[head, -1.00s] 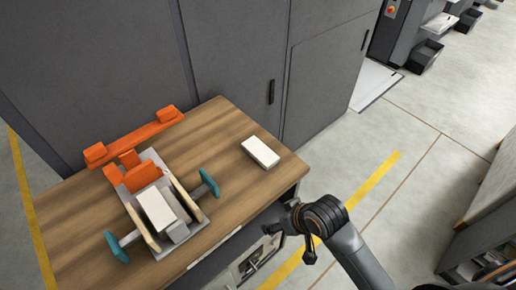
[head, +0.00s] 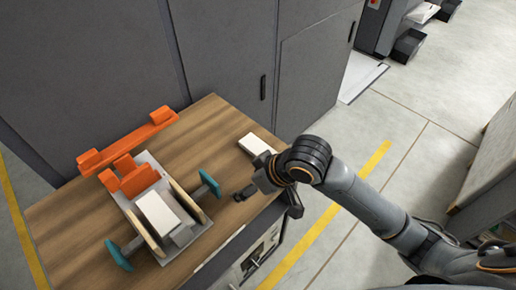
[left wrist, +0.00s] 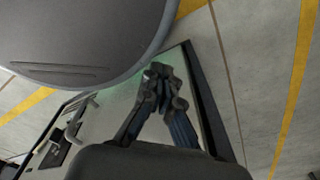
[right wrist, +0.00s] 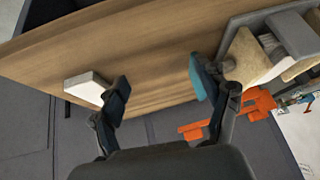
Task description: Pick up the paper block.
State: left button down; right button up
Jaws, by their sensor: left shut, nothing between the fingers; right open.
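A white paper block (head: 257,146) lies flat on the wooden table (head: 215,125) near its back right edge; my right arm partly covers it in the head view. In the right wrist view the block (right wrist: 88,86) is outside the left finger, partly behind it. My right gripper (head: 268,199) is open and empty over the table's right front edge, nearer the front than the block. A second white block (head: 158,214) sits in a grey fixture with wooden sides and teal handles. My left gripper (left wrist: 158,82) is shut and empty, away from the table.
An orange bar (head: 128,142) and orange parts stand at the back of the fixture. Grey cabinets (head: 230,50) rise behind the table. A teal handle (right wrist: 204,78) is close to the right finger in the right wrist view. Bare wood separates the fixture from the paper block.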

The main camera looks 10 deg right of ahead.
jog(key=w+d+r+h, duration=0.1)
jog(key=w+d+r, duration=0.2)
jog(key=w+r, duration=0.15)
jog(key=h, duration=0.1)
send_near(258, 147)
jog(key=f, duration=0.2)
jog(key=w+a+m+g, duration=0.1)
jog(key=shift+f, duration=0.4)
jog(key=shift+w+p+x, duration=0.15)
jog(key=shift+p+x, duration=0.2)
jog(key=shift+x, duration=1)
jog(key=shift+w+p+x, duration=0.15)
jog(key=shift+p+x, duration=0.2)
jog(key=shift+x, duration=1)
jog(key=shift+d+r, duration=0.15)
jog(key=shift+d, duration=0.05)
jog(key=c, duration=1.3)
